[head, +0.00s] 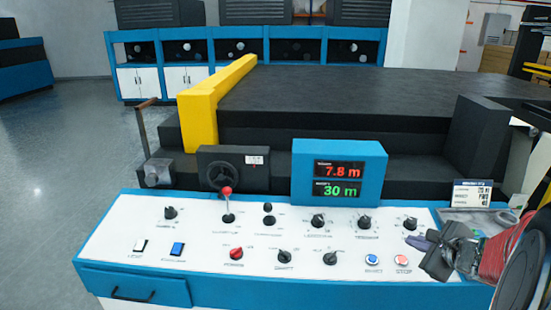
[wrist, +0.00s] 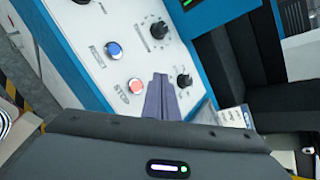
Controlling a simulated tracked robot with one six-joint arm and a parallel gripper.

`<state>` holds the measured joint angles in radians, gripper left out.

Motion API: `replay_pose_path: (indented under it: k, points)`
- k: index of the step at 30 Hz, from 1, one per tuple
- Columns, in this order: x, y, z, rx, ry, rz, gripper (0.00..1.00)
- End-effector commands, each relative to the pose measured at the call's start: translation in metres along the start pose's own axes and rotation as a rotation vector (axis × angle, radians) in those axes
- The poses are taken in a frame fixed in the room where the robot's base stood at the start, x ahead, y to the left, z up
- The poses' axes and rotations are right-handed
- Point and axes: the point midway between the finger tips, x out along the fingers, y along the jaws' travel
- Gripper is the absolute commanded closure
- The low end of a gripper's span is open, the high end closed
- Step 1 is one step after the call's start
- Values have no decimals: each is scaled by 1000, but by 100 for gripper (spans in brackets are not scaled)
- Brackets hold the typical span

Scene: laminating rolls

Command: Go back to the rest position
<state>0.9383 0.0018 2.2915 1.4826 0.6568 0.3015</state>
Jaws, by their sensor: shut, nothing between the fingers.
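My gripper (head: 415,241) is over the right end of the control panel (head: 130,240) in the head view. Its purple-grey fingers are shut together with nothing between them. In the wrist view the closed fingers (wrist: 161,85) point up the picture, beside the red stop button (wrist: 135,86).
The panel carries several black knobs, a red knob (head: 236,254) and a red-tipped lever (head: 227,205). A blue display (head: 300,180) reading 7.8 m and 30 m stands behind it. A small card (head: 472,193) stands near my arm. Open floor (head: 60,170) lies at left.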

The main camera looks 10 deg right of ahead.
Motion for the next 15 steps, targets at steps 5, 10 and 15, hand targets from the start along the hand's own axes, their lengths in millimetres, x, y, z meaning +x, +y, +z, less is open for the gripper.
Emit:
replay_pose_path:
  k: [5, 10, 15]
  points:
    - [0, 10, 2, -78, -10, 38, 100]
    - [-5, 46, 0, -251, -16, 155, 100]
    - [-20, 86, 17, -511, -48, 294, 100]
